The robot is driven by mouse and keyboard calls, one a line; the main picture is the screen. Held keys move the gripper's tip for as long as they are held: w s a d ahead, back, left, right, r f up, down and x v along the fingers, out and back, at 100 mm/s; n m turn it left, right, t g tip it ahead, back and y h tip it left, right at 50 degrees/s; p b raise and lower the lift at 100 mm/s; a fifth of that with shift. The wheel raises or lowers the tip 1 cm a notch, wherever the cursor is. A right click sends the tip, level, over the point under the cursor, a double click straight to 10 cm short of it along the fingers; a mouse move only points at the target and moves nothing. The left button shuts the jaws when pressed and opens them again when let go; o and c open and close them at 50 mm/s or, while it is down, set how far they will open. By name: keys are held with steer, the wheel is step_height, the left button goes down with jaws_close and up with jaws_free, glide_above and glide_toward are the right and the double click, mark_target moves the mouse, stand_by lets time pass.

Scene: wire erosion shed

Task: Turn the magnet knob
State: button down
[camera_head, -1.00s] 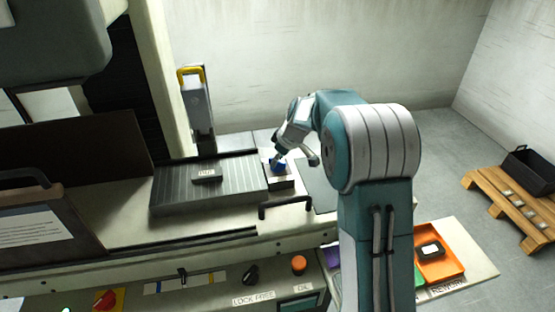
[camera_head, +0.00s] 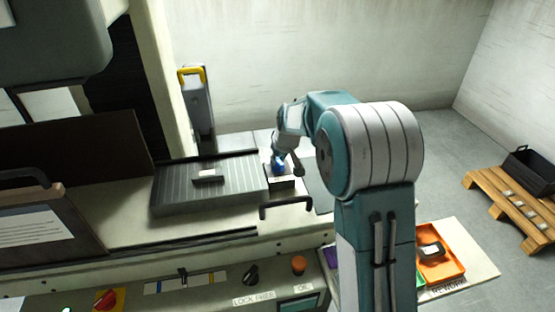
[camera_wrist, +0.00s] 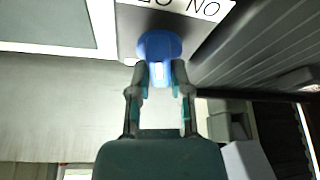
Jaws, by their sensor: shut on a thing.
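The magnet knob (camera_wrist: 160,45) is blue with a white mark on its side facing the wrist camera. It sits beside a white label with black letters (camera_wrist: 185,5), upside down and partly cut off in the wrist view. My gripper (camera_wrist: 160,73) is shut on the knob, one finger on each side of it. In the head view the blue knob (camera_head: 279,169) shows small at the right end of the ribbed magnet chuck (camera_head: 232,172), partly hidden by my gripper (camera_head: 283,163).
A small dark block (camera_head: 208,176) lies on the chuck. A black handle (camera_head: 286,206) stands in front of the knob. A grey post with a yellow top (camera_head: 197,100) rises behind the chuck. An orange tray (camera_head: 440,265) is at the lower right.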

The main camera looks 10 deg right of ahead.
steer(key=m+h, duration=0.1)
steer(key=m, duration=0.2)
steer(key=m+h, duration=0.1)
steer(key=m, duration=0.2)
steer(key=shift+s+a+f+h, duration=0.1)
steer(key=shift+s+f+h, duration=0.1)
steer(key=shift+h, duration=0.1)
steer(key=m+h, duration=0.1)
steer(key=m, duration=0.2)
steer(key=m+g+h, duration=0.1)
steer(key=m, duration=0.2)
steer(key=shift+m, duration=0.3)
steer(key=c, duration=0.6)
jaws_free()
steer(key=shift+o, duration=0.2)
steer(key=shift+w+a, duration=0.1)
steer(key=shift+a, duration=0.05)
steer(key=shift+r, duration=0.1)
steer(key=shift+r, duration=0.1)
